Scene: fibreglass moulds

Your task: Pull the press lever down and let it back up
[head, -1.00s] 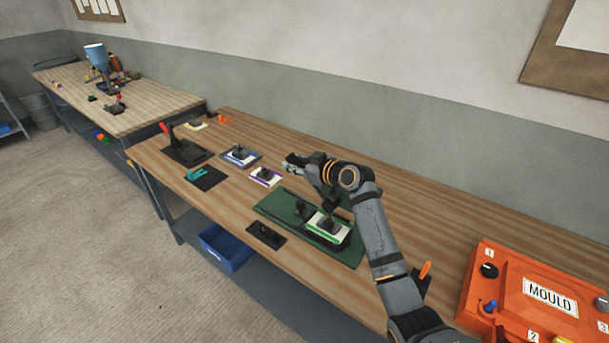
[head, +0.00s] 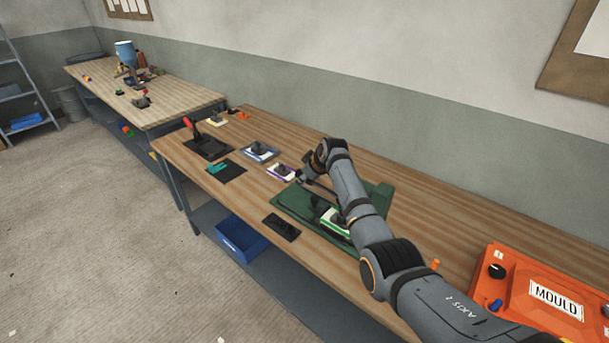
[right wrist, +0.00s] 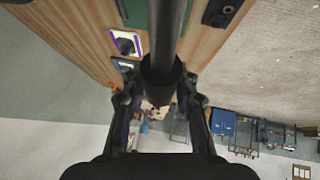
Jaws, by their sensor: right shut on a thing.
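The press has a wide green base (head: 378,197) on the near wooden bench. A dark lever bar (head: 322,188) shows above the base, partly hidden by my right arm. My right gripper (head: 304,178) is at the lever's left end, above the base's far left part. In the right wrist view, my right gripper (right wrist: 160,98) is shut around the lever's dark round grip (right wrist: 158,75), with a finger on each side. A white and green mould (head: 335,221) sits on the press base, partly covered by my arm. My left gripper is not in view.
A purple-edged mould (head: 282,172), a blue-edged mould (head: 260,151) and a red-handled tool (head: 205,146) stand left of the press. A black plate (head: 281,227) lies near the front edge. An orange MOULD box (head: 510,285) is at the right.

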